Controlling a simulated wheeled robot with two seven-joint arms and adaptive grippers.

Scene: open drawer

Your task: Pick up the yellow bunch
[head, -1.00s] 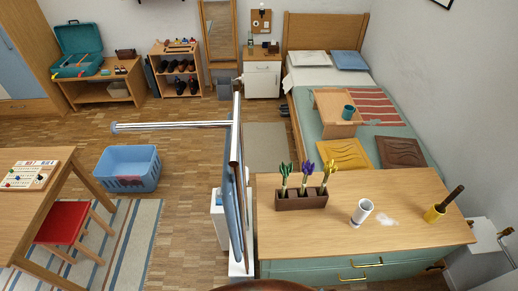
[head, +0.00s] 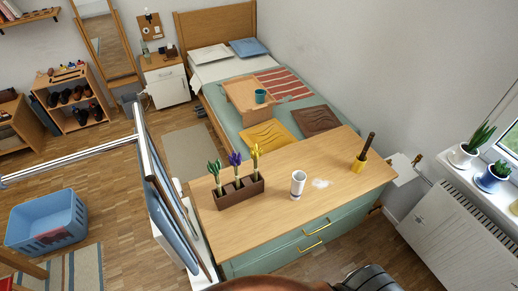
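The yellow bunch (head: 256,155) is a small cluster of yellow flowers on green stems. It stands upright at the right end of a brown three-slot holder (head: 227,200) on the wooden dresser top. A purple bunch (head: 235,160) stands in the middle slot and a green bunch (head: 214,170) in the left one. Neither of my grippers can be made out in the head view. A dark ribbed part and a brown rounded shape show at the bottom edge, cut off by the frame.
A white cup (head: 298,184) stands right of the holder, beside a whitish spill (head: 320,183). A yellow pot with a dark handle (head: 360,163) is near the right end. The dresser (head: 290,250) has green drawers. A tall thin blue panel (head: 165,200) stands close to its left.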

